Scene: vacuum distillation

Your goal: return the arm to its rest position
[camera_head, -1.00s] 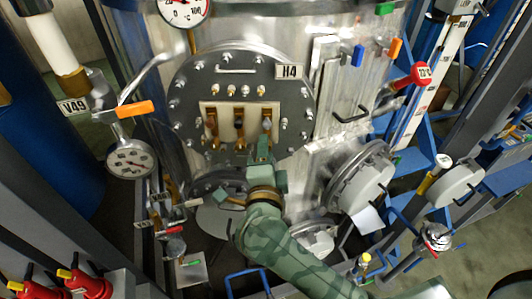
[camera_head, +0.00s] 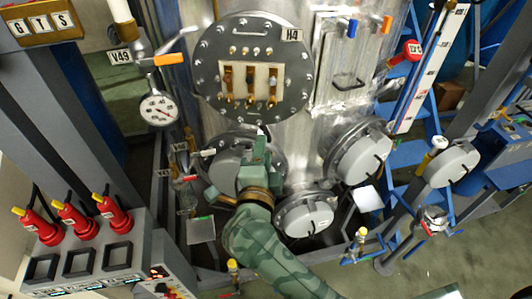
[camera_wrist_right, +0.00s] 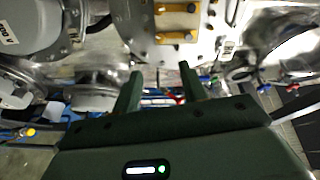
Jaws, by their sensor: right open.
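My right gripper (camera_head: 256,150) is on the green camouflage arm that comes in from the bottom of the head view. It is below the round bolted flange (camera_head: 213,85) labelled H4, in front of a lower grey round cover (camera_head: 222,168). In the right wrist view the two dark green fingers of the gripper (camera_wrist_right: 160,80) stand apart with nothing between them. The H4 flange carries a pale panel (camera_head: 238,86) with brass levers. My left gripper is in neither view.
Grey round covers (camera_head: 304,216) (camera_head: 360,157) lie right of my gripper. A dial gauge (camera_head: 158,110) and an orange-handled valve (camera_head: 167,60) are at left. Red handles (camera_head: 76,218) stand on a console at lower left. Blue stairs (camera_head: 408,150) rise at right.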

